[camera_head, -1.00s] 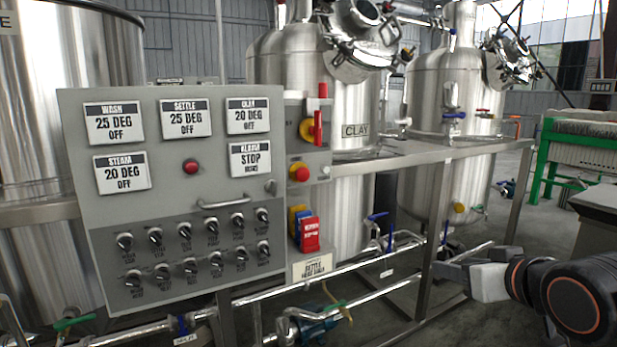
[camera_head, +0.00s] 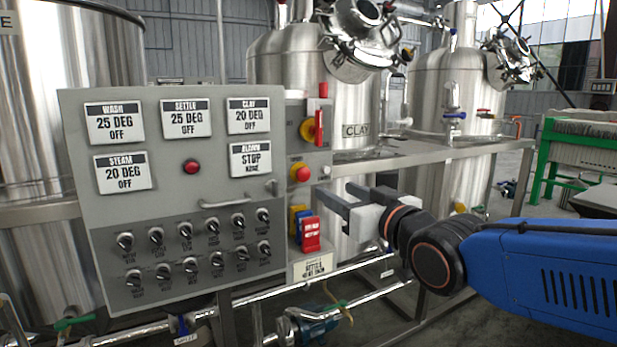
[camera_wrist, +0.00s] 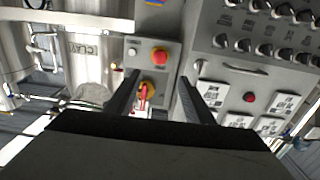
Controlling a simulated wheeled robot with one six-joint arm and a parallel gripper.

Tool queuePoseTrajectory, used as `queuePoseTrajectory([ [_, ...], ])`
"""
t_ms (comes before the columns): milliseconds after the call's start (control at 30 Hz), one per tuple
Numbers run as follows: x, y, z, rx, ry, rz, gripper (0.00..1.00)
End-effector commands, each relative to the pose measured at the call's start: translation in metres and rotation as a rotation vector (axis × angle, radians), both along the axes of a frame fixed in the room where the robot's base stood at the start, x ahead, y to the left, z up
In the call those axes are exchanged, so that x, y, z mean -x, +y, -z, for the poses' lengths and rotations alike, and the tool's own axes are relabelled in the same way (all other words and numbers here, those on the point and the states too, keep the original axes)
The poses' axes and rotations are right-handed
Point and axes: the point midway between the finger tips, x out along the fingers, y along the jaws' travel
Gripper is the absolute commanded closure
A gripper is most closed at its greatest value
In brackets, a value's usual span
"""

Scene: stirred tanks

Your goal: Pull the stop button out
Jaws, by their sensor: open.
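The stop button (camera_head: 300,173) is a red mushroom head on a yellow collar, on the grey side box right of the main panel. In the wrist view the stop button (camera_wrist: 160,56) shows just beyond the fingertips, between their lines. My gripper (camera_head: 334,188) is open and empty, a little right of and below the button in the head view, and apart from it. In the wrist view my gripper (camera_wrist: 159,76) has its two dark fingers spread wide. Whether the button is pressed in or out cannot be told.
A red rotary handle on a yellow plate (camera_head: 312,127) sits above the button. Red, yellow and blue tags (camera_head: 309,233) hang below it. The control panel (camera_head: 215,165) with a bar handle and several knobs is on the left. A steel rail (camera_head: 430,152) runs behind my gripper.

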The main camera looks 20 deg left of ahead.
Motion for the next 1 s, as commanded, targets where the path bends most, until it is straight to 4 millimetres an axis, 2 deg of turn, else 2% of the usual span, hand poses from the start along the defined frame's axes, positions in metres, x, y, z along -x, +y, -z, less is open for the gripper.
queuePoseTrajectory([
  [700, -0.07, 0.082, 0.0, 0.001, 0.002, 0.001, 0.52],
  [1000, -0.09, 0.105, 0.0, 0.001, 0.001, 0.001, 0.52],
])
